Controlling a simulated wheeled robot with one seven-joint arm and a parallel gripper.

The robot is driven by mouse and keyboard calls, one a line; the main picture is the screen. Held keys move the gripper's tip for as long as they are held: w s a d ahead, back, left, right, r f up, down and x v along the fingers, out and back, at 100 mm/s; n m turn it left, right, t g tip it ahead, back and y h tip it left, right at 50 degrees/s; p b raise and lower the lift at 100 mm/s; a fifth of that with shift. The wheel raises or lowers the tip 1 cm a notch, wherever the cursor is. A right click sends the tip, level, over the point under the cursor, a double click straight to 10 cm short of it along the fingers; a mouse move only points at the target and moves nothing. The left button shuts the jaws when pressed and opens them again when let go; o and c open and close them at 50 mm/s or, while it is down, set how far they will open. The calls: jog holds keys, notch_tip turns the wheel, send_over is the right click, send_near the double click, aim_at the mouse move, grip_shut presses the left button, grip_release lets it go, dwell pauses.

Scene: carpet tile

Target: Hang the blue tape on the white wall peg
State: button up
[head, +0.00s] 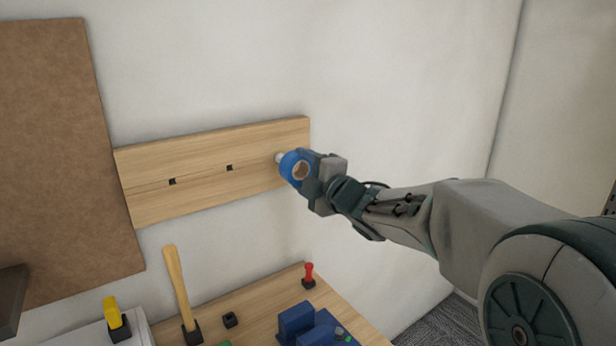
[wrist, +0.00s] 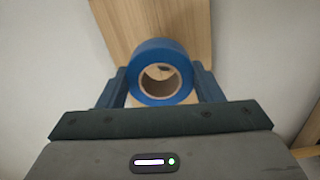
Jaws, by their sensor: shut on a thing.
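The blue tape (head: 287,164) is a roll with a brown core, held up at the right end of the wooden wall board (head: 210,190). My gripper (head: 305,172) is shut on it. In the wrist view the tape (wrist: 160,52) sits between the two fingers (wrist: 161,84), its hole facing the camera. The white wall peg (head: 279,158) shows as a small pale tip just left of the tape in the head view. The rest of the peg is hidden by the tape. I cannot tell whether the peg is inside the tape's hole.
Two dark pegs or fittings (head: 229,168) sit on the board to the left. Below are a workbench (head: 260,300) with a wooden-handled tool (head: 177,285), a red-handled tool (head: 308,275) and a blue object (head: 305,325). A brown panel (head: 60,150) hangs at left.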

aim_at(290, 168)
jog(key=shift+b+x, duration=0.8)
jog(key=shift+x, duration=2)
jog(key=shift+s+f+b, duration=0.1)
jog(key=shift+f+b, duration=0.45)
jog(key=shift+b, duration=0.1)
jog(key=o, duration=1.1)
jog(key=shift+c, duration=0.2)
